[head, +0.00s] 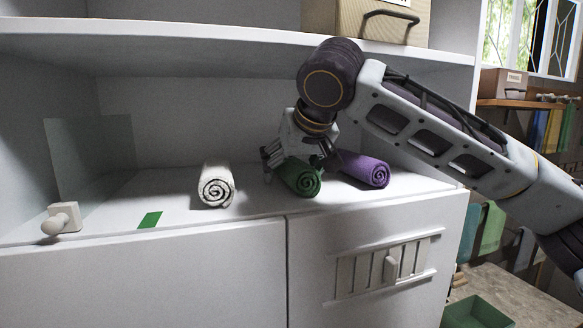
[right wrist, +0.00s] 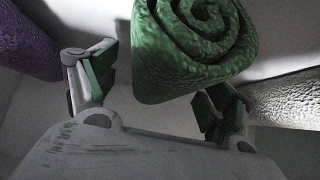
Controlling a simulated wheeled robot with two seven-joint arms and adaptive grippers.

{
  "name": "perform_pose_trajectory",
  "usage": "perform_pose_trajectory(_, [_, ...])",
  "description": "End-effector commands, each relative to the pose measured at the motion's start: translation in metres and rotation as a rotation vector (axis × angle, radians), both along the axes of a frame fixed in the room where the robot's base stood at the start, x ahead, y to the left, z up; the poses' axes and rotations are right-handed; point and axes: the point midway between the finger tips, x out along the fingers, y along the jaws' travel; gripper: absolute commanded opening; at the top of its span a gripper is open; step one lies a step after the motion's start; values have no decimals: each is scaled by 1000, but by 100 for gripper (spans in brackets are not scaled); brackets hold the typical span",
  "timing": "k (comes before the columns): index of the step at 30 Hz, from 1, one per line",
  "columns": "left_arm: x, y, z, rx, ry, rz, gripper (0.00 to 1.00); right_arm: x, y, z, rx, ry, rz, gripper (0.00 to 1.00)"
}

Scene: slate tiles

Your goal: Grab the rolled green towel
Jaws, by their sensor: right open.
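The rolled green towel (head: 306,182) lies on the white shelf (head: 255,203), between a rolled white towel (head: 216,186) on its left and a rolled purple towel (head: 364,170) on its right. My right gripper (head: 296,158) is over the green towel and hides part of its top. In the right wrist view the green towel (right wrist: 188,50) shows its spiral end between the two open fingers of the right gripper (right wrist: 160,88). A gap shows beside the left finger; contact at the right finger is unclear. My left gripper is not in view.
The purple towel (right wrist: 25,40) and white towel (right wrist: 285,98) flank the fingers closely. A green mark (head: 150,220) and a pale knob (head: 62,219) are at left. A green bin (head: 478,313) stands low at right.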

Motion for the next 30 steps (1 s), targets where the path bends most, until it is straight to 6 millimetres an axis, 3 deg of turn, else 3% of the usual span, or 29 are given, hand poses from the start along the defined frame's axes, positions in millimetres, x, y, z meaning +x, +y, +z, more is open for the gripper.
perform_pose_trajectory(18, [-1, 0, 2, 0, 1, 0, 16, 5, 2, -6, 1, -1, -1, 82])
perform_pose_trajectory(30, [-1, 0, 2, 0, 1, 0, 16, 5, 2, -5, 1, -1, -1, 33])
